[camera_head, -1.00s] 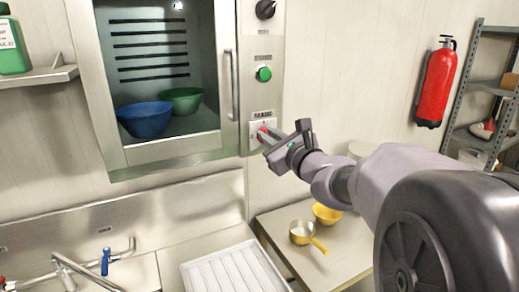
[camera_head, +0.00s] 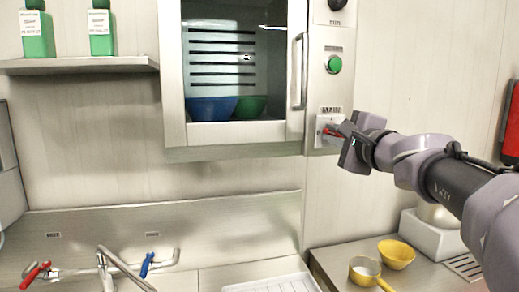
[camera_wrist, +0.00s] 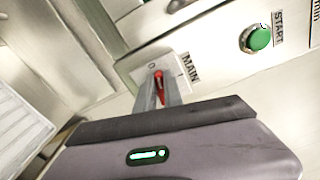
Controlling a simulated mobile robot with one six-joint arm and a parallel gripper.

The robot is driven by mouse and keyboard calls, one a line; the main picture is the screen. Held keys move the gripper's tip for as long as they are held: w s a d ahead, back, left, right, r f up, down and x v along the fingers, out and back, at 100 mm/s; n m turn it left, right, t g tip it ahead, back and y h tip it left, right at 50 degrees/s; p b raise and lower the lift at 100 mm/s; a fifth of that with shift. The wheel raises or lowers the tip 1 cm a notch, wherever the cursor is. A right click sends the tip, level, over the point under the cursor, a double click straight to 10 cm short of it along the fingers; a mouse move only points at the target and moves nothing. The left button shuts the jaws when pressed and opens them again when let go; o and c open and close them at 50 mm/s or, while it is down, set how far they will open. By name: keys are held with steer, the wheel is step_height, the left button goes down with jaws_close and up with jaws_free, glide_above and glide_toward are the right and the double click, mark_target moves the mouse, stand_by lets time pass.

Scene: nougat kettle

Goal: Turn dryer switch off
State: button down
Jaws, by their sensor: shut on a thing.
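The dryer (camera_head: 235,75) is a steel wall cabinet with a glass door and a control panel on its right side. Its main switch is a red lever on a white plate (camera_head: 322,140) low on that panel. In the wrist view the red lever (camera_wrist: 158,82) stands between my fingertips, under the MAIN label (camera_wrist: 190,68), with 0 and I marks on the plate. My gripper (camera_head: 336,131) is shut on the red lever; the fingers hide its lower part. The lever's exact setting is hard to tell.
A green START button (camera_head: 334,64) sits above the switch, with a black knob (camera_head: 337,4) higher up. The door handle (camera_head: 298,72) is just left of the panel. Below are a sink tap (camera_head: 105,265), a yellow pan (camera_head: 366,271) and a yellow bowl (camera_head: 396,254).

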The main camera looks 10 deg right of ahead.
steer(key=shift+f+n+b, duration=0.25)
steer(key=shift+n+b, duration=0.95)
steer(key=shift+b, duration=0.2)
steer(key=shift+r+n, duration=0.1)
steer(key=shift+n, duration=0.2)
steer(key=c, duration=1.5)
jaws_free()
steer(key=shift+o, duration=0.2)
steer(key=shift+s+b, duration=0.1)
steer(key=shift+b, duration=0.2)
